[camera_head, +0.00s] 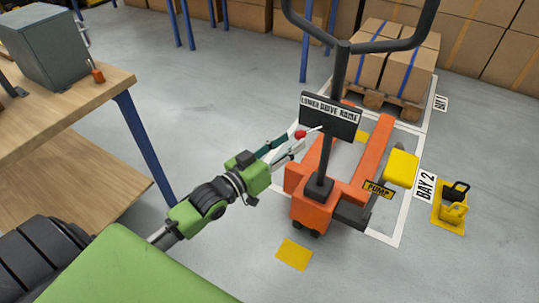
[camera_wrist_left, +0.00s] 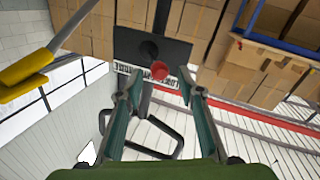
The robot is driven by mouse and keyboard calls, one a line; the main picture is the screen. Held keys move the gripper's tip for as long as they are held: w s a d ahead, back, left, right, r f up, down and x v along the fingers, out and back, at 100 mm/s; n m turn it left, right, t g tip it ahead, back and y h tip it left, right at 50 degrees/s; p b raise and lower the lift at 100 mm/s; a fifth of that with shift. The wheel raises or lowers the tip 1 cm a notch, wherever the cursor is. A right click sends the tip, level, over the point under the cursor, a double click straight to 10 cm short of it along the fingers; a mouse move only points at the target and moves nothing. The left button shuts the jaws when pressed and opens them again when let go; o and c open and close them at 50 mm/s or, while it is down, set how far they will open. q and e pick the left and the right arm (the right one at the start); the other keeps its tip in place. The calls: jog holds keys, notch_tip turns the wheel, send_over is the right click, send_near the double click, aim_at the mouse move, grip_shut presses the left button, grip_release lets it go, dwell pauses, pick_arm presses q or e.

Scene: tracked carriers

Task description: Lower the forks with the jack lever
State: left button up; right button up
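The orange pallet jack (camera_head: 312,212) stands on the grey floor, with a black handle loop (camera_head: 340,65) on its column. A black panel (camera_head: 330,118) on the column reads LOWER DRIVE RAISE; it also shows in the left wrist view (camera_wrist_left: 183,48). The jack lever is a thin rod ending in a red knob (camera_head: 300,134), sticking out left of the panel. My left gripper (camera_head: 298,144) is open at the knob. In the left wrist view the knob (camera_wrist_left: 158,71) appears between the two spread fingertips; contact cannot be told. My right gripper is not in view.
A yellow pump pedal (camera_head: 401,168) is on the jack's right side. A pallet of boxes (camera_head: 385,101) stands behind the forks (camera_head: 370,145). A wooden bench (camera_head: 60,130) with a grey box (camera_head: 55,45) is left. Floor between bench and jack is clear.

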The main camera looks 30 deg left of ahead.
pick_arm(q)
jog(key=v, duration=0.8)
jog(key=shift+a, duration=0.1)
